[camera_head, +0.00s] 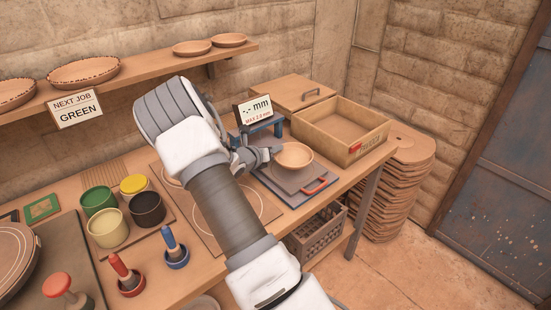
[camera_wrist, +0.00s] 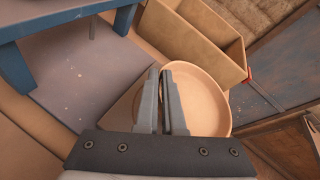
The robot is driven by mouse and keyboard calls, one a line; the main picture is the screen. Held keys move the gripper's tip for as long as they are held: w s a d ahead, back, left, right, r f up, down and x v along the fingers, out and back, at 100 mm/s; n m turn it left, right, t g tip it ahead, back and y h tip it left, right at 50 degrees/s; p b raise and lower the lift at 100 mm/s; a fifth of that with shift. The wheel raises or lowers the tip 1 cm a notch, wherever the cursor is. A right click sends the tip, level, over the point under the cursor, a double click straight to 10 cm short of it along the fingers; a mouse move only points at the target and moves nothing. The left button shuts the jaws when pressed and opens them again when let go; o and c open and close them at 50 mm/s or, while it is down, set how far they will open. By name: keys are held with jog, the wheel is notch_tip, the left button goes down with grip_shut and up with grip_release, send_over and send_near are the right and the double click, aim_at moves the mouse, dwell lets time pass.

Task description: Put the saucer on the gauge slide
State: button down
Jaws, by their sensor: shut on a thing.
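The saucer (camera_head: 294,156) is a small round tan clay dish. My gripper (camera_head: 272,153) is shut on its left rim, and the wrist view shows the two fingers (camera_wrist: 165,72) closed across the rim of the saucer (camera_wrist: 203,105). The gauge slide (camera_head: 315,187) is a grey plate with a red handle at its front, on the bench to the right of my arm. The saucer is over the slide and looks level; I cannot tell whether it touches. The blue gauge frame (camera_head: 263,129) stands behind, with a display (camera_head: 254,109) reading "-.- mm".
An open wooden box (camera_head: 340,130) with a red tag stands right behind the slide. A lidded box (camera_head: 290,95) is at the back. Paint pots (camera_head: 107,227) and stamps (camera_head: 125,275) are left of my arm. A shelf (camera_head: 130,88) holds more dishes.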

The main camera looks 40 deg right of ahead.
aim_at(275, 165)
jog(key=shift+f, duration=1.9)
jog(key=shift+f, duration=0.1)
jog(key=shift+f+b, duration=0.2)
jog(key=shift+b, duration=0.15)
jog(key=c, duration=1)
grip_release()
jog(key=shift+r, duration=0.1)
jog(key=shift+c, duration=0.2)
jog(key=shift+r, duration=0.1)
